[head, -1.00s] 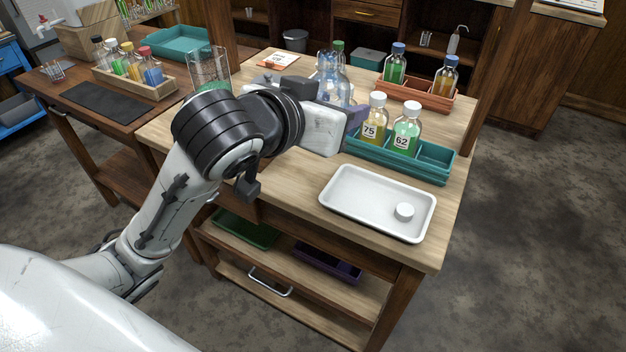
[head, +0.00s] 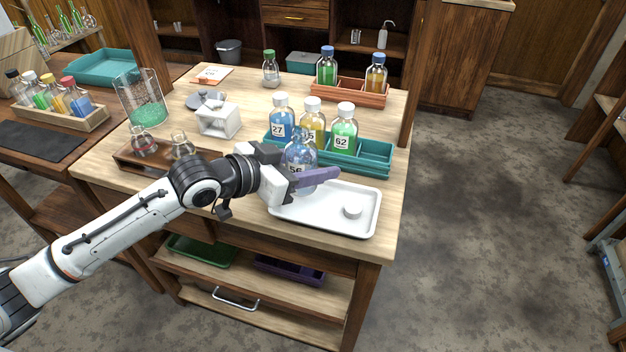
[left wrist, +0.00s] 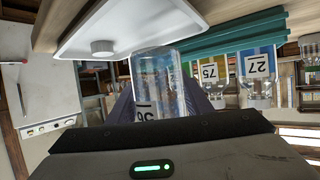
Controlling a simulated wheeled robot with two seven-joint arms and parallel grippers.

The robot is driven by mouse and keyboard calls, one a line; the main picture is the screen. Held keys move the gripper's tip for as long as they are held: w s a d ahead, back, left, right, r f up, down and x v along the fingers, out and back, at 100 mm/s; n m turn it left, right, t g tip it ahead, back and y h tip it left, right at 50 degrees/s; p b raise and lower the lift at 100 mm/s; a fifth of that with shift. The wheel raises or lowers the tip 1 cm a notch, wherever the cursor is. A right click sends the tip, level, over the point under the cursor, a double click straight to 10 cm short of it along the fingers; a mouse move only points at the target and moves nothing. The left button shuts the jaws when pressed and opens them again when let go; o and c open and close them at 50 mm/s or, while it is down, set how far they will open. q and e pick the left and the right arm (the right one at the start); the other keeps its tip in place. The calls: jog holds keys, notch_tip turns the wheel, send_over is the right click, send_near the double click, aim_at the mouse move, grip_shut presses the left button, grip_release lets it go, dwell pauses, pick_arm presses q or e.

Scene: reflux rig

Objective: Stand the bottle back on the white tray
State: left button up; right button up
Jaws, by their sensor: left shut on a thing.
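The bottle (head: 298,157) is clear with bluish contents and a label that seems to read 56. My left gripper (head: 307,178) is shut on it, with a purple finger across its front. The bottle is upright at the left end of the white tray (head: 325,222); I cannot tell whether its base touches the tray. In the left wrist view the bottle (left wrist: 158,80) is between the fingers beside the white tray (left wrist: 150,40). A white cap (head: 353,211) lies on the tray's right part. My right gripper is not in view.
Behind the tray a teal rack (head: 375,157) holds bottles labelled 27, 75 and 62. A red rack (head: 348,90) with two bottles stands farther back. At left are a brown tray (head: 128,158) with flasks, a beaker (head: 145,105) and a white stand (head: 218,118). The tray's right part is free around the cap.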

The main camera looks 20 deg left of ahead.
pick_arm(q)
jog(key=shift+f, duration=1.9)
jog(key=shift+f, duration=0.15)
jog(key=o, duration=1.2)
jog(key=shift+c, duration=0.2)
jog(key=shift+s+a+r, duration=0.1)
jog(key=shift+r, duration=0.1)
jog(key=v, duration=1)
jog(key=shift+s+a+r, duration=0.1)
jog(key=shift+s+a, duration=0.05)
jog(key=shift+s, duration=0.1)
jog(key=shift+s+a+r, duration=0.25)
jog(key=shift+s+r, duration=0.05)
jog(key=shift+s, duration=0.15)
